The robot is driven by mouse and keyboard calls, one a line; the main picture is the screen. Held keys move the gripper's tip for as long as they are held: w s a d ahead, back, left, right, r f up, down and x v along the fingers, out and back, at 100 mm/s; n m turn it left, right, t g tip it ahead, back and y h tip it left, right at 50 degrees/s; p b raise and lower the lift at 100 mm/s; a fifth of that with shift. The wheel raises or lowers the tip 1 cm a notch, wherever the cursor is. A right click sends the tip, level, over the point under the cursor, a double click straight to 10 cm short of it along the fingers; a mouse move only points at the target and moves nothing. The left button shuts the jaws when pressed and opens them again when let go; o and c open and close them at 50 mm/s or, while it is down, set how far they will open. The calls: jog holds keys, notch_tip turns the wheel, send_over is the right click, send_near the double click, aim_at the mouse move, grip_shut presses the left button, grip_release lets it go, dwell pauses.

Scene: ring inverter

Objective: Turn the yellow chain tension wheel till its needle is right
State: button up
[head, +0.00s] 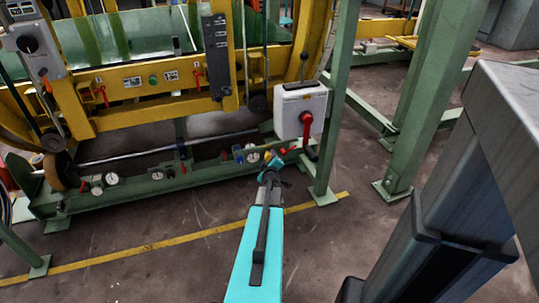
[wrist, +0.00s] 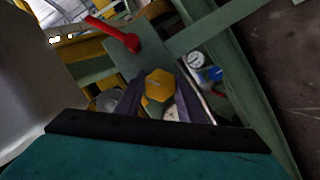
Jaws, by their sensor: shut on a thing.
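The yellow wheel (wrist: 158,86) sits between the two dark fingers of my gripper (wrist: 158,98) in the wrist view, and the gripper is shut on it. In the head view my gripper (head: 271,168) reaches the low green rail, and a small bit of the yellow wheel (head: 267,156) shows just beyond it. Another gauge (wrist: 195,60) is at the right by a blue wheel (wrist: 213,74). The needles are too small to read, and I cannot tell which gauge belongs to the yellow wheel.
A red lever (wrist: 113,34) stands close above the wheel in the wrist view. In the head view a white box with a red handle (head: 306,124) hangs right of my gripper, next to a green post (head: 336,110). The floor in front (head: 150,275) is clear.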

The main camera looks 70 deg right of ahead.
jog(key=shift+d+r+p, duration=0.1)
jog(key=shift+r+p, duration=0.1)
jog(key=shift+p, duration=1.35)
jog(key=shift+f+m+p, duration=0.2)
jog(key=shift+m+p, duration=0.1)
jog(key=shift+p, duration=0.15)
jog(key=o, duration=1.1)
jog(key=shift+p+v, duration=0.45)
jog(key=shift+v, duration=6.5)
jog(key=shift+r, duration=0.1)
